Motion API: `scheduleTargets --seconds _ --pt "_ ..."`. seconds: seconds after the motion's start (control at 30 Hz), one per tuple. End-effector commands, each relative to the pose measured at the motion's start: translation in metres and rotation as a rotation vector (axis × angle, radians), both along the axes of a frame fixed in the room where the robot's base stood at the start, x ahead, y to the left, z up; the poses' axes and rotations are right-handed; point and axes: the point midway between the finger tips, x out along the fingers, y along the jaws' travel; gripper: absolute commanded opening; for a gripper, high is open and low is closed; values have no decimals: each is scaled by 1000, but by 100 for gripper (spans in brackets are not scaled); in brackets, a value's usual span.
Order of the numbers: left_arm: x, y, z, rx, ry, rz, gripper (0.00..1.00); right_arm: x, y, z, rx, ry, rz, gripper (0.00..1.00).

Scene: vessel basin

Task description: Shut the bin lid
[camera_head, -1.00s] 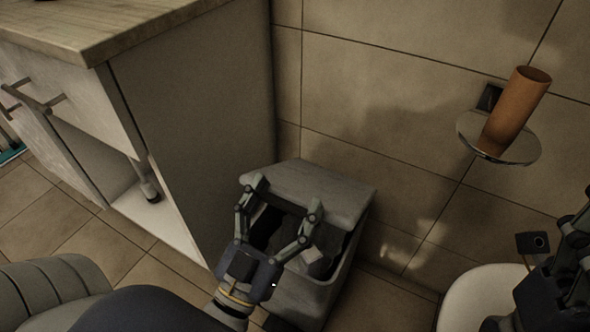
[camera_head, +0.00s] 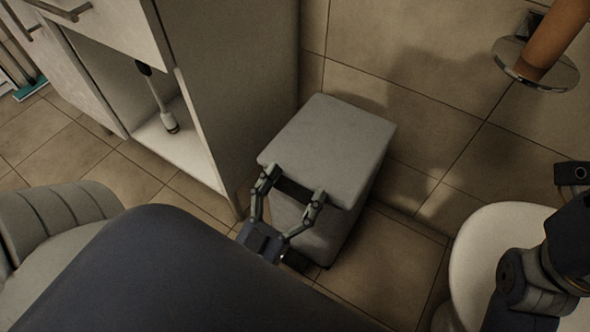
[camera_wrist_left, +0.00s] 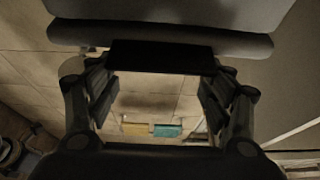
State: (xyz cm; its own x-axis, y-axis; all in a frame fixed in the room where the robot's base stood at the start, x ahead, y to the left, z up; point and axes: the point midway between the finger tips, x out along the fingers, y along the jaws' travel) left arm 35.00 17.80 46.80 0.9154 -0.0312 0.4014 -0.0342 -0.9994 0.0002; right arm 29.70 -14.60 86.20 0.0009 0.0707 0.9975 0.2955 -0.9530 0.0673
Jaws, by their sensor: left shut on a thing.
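The grey bin (camera_head: 316,235) stands on the tiled floor against the wall, beside the cabinet. Its lid (camera_head: 330,145) lies down over the top and hides the inside. I cannot tell whether its front edge touches the rim. My left gripper (camera_head: 294,184) is at the lid's front edge, with its fingers at both ends of a dark handle strip under that edge. In the left wrist view the dark strip (camera_wrist_left: 160,57) spans between the fingertips, below the lid (camera_wrist_left: 160,35). My right gripper is not in view; only part of my right arm shows.
A cabinet (camera_head: 232,75) with an open lower space stands left of the bin. A white toilet bowl (camera_head: 490,245) is at the right, partly behind my right arm. A brown cup in a holder (camera_head: 535,65) is on the wall. Floor between bin and toilet is clear.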

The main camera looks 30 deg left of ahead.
Motion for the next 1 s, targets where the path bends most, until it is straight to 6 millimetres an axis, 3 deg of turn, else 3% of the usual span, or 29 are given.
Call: scheduleTargets --seconds 0.37,0.4,0.47,0.87,1.0 --pt "-2 0 -4 0 9 0 30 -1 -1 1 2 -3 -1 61" --pt "-1 0 -4 0 9 0 80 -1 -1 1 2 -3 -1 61" --pt "-1 0 -4 0 8 0 94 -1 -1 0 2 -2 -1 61" --pt "-1 0 -2 1 2 0 95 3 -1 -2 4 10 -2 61" --pt "-9 0 -6 1 5 -1 95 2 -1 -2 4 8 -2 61"
